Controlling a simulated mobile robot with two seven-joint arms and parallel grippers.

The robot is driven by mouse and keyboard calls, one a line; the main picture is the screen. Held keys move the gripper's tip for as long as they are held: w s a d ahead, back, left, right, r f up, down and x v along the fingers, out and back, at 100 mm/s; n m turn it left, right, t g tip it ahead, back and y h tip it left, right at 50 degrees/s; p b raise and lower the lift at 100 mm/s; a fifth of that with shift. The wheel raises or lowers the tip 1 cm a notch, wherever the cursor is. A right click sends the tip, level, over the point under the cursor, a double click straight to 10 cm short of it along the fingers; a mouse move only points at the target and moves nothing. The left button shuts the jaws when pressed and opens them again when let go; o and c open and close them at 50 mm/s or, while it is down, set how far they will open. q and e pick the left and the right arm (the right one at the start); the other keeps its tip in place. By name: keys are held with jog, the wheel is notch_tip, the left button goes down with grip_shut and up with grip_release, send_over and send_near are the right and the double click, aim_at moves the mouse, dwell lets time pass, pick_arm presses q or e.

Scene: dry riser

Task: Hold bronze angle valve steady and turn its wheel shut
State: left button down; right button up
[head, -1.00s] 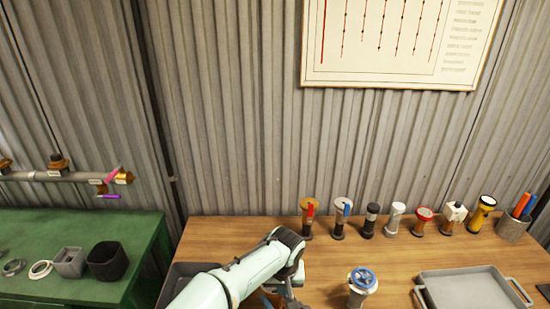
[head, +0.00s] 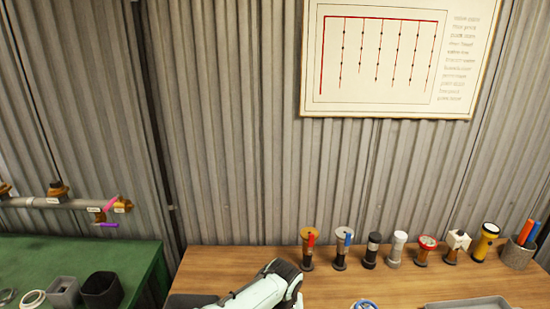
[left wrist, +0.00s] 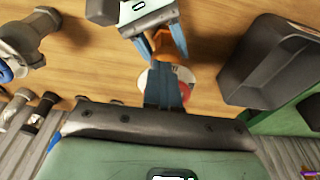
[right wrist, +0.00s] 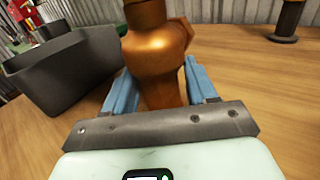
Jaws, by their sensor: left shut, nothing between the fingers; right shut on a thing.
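The bronze angle valve (right wrist: 158,60) stands between the blue fingers of my right gripper (right wrist: 155,92) in the right wrist view, and those fingers are shut on its body. In the left wrist view the orange-bronze valve (left wrist: 178,48) shows between the right gripper's fingers (left wrist: 163,48). A red and white round part, seemingly its wheel (left wrist: 186,90), lies partly behind my left gripper (left wrist: 165,68). The left fingers are together and empty, over or beside that wheel; contact is unclear. In the head view only my left arm shows; the valve and both fingertips are out of frame.
A dark bin (right wrist: 65,70) stands close beside the valve. A grey valve with a blue wheel (head: 364,304) stands to its right on the wooden bench (head: 230,262). Several fittings line the back of the bench, and a grey tray (head: 470,303) is at right.

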pick_arm(q)
jog(key=shift+a+r, duration=0.15)
jog(key=shift+a, duration=1)
jog(key=shift+w+a, duration=0.25)
jog(key=shift+a, duration=0.4)
jog(key=shift+s, duration=0.1)
jog(key=shift+s+a+r, duration=0.1)
jog(key=shift+s+r, duration=0.05)
jog(key=shift+r, duration=2.8)
